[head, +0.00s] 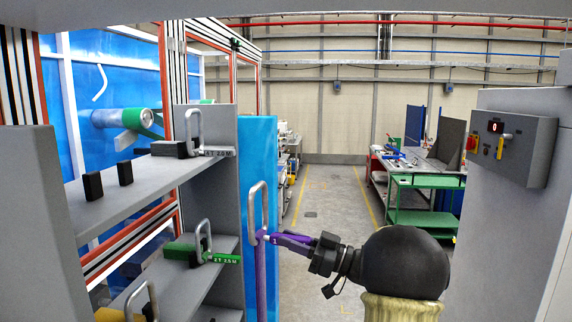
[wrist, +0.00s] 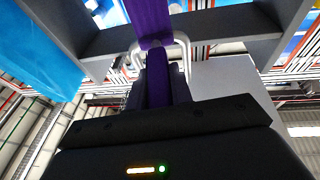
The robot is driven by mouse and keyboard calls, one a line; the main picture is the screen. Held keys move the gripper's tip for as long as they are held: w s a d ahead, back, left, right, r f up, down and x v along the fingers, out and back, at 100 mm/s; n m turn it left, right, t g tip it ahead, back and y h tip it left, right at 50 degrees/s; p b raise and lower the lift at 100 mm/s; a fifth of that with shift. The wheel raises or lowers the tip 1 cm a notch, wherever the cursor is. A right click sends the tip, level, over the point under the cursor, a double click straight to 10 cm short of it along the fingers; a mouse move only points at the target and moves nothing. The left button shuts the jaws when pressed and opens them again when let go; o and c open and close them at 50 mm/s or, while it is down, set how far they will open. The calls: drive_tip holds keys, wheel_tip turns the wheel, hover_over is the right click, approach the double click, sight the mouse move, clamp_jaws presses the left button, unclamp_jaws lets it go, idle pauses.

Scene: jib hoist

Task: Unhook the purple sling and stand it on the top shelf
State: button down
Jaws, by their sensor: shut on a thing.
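The purple sling (head: 261,275) has a purple tag, a pale metal loop standing upright and a strap hanging down. It is in front of the blue panel, right of the shelf unit. My gripper (head: 291,240) is shut on it, reaching in from the right. In the wrist view the purple sling (wrist: 151,22) runs up from between the jaws, with the metal loop behind. No hoist hook is visible. The top shelf (head: 135,190) holds a grey sling (head: 195,135) and two black blocks (head: 109,180), with bare surface in front.
A green sling (head: 200,248) is on the shelf below, and a yellow one (head: 125,313) lower still. Upright side panels (head: 215,180) bound the shelves. A control box (head: 513,150) showing 0 is at the right.

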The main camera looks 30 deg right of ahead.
drive_tip(key=s+a+r, duration=0.2)
drive_tip(key=s+r, duration=0.1)
drive_tip(key=r, duration=0.4)
drive_tip(key=s+a+r+n+g+y+p, duration=0.1)
drive_tip(key=s+a+r, duration=0.1)
drive_tip(key=s+r, duration=0.2)
drive_tip(key=s+a+r+g, duration=0.1)
drive_tip(key=s+a+r, duration=0.1)
drive_tip(key=r, duration=0.7)
drive_tip(key=shift+s+a+r+n+y+p, duration=0.35)
drive_tip(key=shift+s+a+n+y+p, duration=0.05)
drive_tip(key=shift+s, duration=0.45)
drive_tip(key=shift+a+g, duration=0.2)
drive_tip(key=shift+g, duration=0.1)
drive_tip(key=shift+w+a+f+b, duration=0.4)
drive_tip(key=shift+w+a+f, duration=0.4)
drive_tip(key=shift+w+a, duration=1.95)
drive_tip(key=shift+w+a+f+b, duration=0.6)
drive_tip(key=shift+w+a, duration=1.1)
drive_tip(key=shift+a, duration=2.1)
drive_tip(key=shift+w+a+f+b, duration=0.25)
drive_tip(key=shift+w+a+f, duration=0.7)
drive_tip(key=shift+w+a, duration=1.8)
drive_tip(key=shift+s+a, duration=0.55)
